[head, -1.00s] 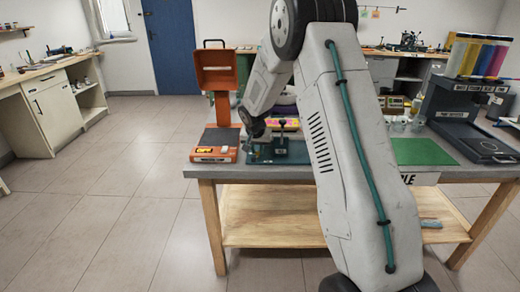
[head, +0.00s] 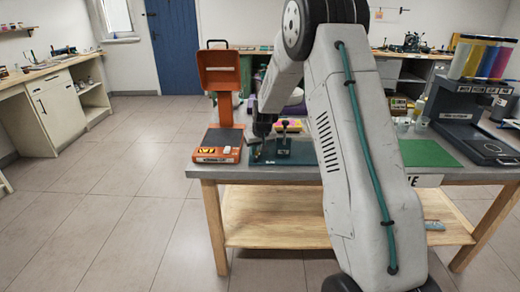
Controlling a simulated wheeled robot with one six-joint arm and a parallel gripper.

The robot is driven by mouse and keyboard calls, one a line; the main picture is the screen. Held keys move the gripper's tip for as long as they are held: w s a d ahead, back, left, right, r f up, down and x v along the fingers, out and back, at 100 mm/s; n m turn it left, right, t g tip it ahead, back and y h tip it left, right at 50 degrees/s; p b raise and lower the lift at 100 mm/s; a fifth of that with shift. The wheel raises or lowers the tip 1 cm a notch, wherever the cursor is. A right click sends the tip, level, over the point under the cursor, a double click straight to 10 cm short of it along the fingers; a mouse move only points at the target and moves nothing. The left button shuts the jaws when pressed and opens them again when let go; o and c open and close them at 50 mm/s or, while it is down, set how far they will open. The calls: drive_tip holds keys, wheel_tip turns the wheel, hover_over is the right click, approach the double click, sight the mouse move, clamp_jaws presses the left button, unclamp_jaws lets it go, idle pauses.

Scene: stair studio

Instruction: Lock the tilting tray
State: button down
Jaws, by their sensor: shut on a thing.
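A low teal-based fixture (head: 300,157) stands at the front left of the workbench. It looks like the tilting tray, but it is small and partly covered by my arm. A dark upright post with a knob (head: 283,132) rises from it. My gripper (head: 257,153) points down at the left end of this fixture, left of the post. It is shut on a small part there. The fingertips are small and dark, so the exact part held cannot be made out. The tray's tilt and its lock cannot be read.
An orange device with a raised cover (head: 218,155) stands close left of my gripper. A green mat (head: 428,153) and a dark machine (head: 470,120) are on the right of the workbench (head: 200,171). The floor to the left is clear.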

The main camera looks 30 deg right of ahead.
drive_tip(key=shift+s+a+f, duration=0.1)
drive_tip(key=shift+s+f, duration=0.1)
drive_tip(key=shift+f, duration=0.05)
drive_tip(key=c, duration=1.3)
unclamp_jaws()
drive_tip(key=shift+r, duration=0.15)
drive_tip(key=shift+w, duration=0.1)
drive_tip(key=shift+r, duration=0.15)
drive_tip(key=v, duration=0.7)
drive_tip(key=shift+r, duration=0.2)
